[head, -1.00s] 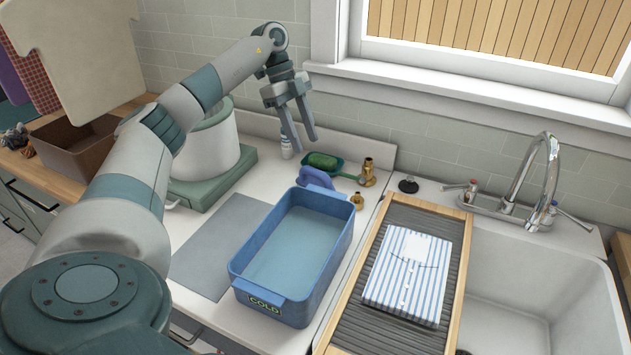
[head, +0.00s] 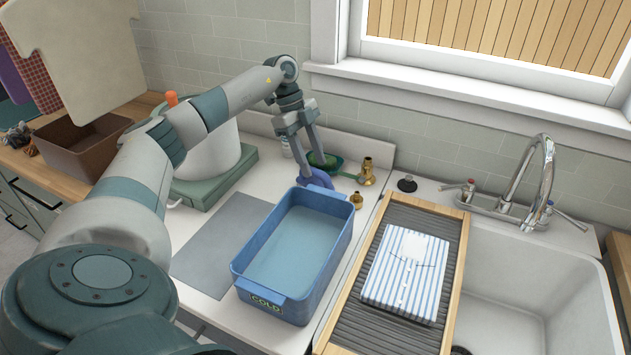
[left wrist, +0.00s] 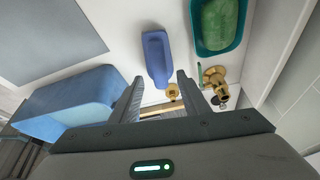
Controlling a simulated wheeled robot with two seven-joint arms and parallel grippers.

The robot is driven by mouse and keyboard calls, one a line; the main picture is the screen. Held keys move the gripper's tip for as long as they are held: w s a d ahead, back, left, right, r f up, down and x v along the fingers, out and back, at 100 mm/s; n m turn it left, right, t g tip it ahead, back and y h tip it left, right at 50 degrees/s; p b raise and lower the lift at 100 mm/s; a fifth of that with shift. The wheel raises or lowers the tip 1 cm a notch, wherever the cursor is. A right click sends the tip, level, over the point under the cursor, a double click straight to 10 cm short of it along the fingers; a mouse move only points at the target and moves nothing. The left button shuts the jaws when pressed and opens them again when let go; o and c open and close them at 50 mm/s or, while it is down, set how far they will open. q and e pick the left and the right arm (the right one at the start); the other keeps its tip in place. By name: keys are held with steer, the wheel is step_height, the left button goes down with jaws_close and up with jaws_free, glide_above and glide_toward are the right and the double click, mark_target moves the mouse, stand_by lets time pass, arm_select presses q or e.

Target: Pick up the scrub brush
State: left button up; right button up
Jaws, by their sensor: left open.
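The scrub brush appears to be the blue-purple piece with an arched handle (head: 318,180) behind the blue basin; its bristles are not visible. It also shows in the left wrist view (left wrist: 157,60), just beyond the gap between my fingertips and apparently not held. My left gripper (head: 313,163) is open and points down above it, its fingers partly covering it in the head view. Both fingers also show in the left wrist view (left wrist: 160,78). I cannot tell whether a finger touches the brush. My right gripper is not in view.
The blue COLD basin (head: 292,275) stands close in front of the brush. A teal dish (left wrist: 246,18) with green soap (left wrist: 218,22) and brass fittings (head: 368,173) sit close to the right. A striped folded cloth (head: 405,270) lies on the ribbed board. The grey mat (head: 215,245) is clear.

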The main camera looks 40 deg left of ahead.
mark_target(315, 170)
arm_select(q)
steer(key=p+x, duration=0.1)
steer(key=x, duration=0.2)
steer(key=shift+f, duration=0.1)
steer(key=shift+d+f+p, duration=0.1)
steer(key=shift+f+p, duration=0.2)
steer(key=shift+f, duration=0.15)
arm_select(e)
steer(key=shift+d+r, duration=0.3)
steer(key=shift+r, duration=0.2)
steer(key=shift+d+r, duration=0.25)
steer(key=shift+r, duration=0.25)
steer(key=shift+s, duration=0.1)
arm_select(q)
steer(key=c, duration=0.7)
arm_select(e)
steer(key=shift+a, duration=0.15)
